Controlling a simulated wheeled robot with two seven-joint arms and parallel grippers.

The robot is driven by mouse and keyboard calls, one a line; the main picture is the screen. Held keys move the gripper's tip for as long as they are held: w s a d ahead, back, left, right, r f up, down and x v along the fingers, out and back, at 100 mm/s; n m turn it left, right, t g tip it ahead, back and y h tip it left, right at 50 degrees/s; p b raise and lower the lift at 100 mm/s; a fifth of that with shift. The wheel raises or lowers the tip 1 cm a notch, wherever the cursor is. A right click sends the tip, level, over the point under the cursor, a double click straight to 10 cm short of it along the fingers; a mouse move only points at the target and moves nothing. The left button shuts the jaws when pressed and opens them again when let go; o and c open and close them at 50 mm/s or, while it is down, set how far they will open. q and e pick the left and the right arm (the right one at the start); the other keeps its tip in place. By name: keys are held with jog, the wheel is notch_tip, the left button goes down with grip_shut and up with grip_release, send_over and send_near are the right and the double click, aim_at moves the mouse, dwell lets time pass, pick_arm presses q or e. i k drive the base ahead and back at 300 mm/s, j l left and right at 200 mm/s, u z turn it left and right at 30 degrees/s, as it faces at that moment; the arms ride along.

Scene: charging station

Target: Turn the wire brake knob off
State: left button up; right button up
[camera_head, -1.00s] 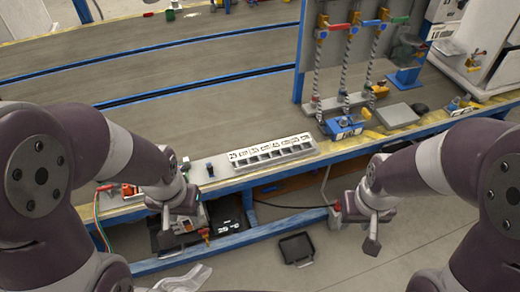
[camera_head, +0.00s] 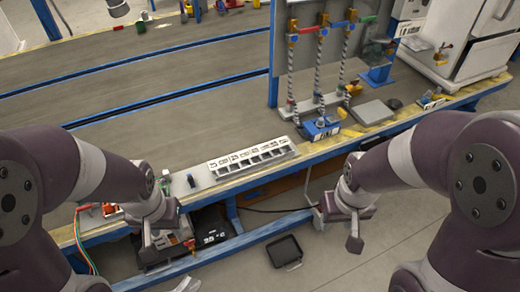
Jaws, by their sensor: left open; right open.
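I cannot tell for certain which part is the wire brake knob. A small black upright knob (camera_head: 191,181) stands on the grey strip at the bench's front edge, left of a white labelled row of switches (camera_head: 250,158). A green-topped part (camera_head: 164,180) stands just left of it. A blue box with a grey top piece (camera_head: 320,129) sits further right on the bench. My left gripper (camera_head: 167,238) is open and empty, in front of the bench edge and below the black knob. My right gripper (camera_head: 338,229) is open and empty, in front of the bench, apart from everything.
The blue bench frame (camera_head: 235,245) runs below the edge. A black tray (camera_head: 284,252) lies on the floor. A white cabinet (camera_head: 460,40) stands far right.

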aim_at(86, 208)
jog(key=u, duration=1.1)
jog(key=i+u, duration=0.3)
jog(key=i, duration=0.15)
jog(key=i+u, duration=0.35)
jog(key=i+l, duration=0.05)
jog(key=i, duration=0.05)
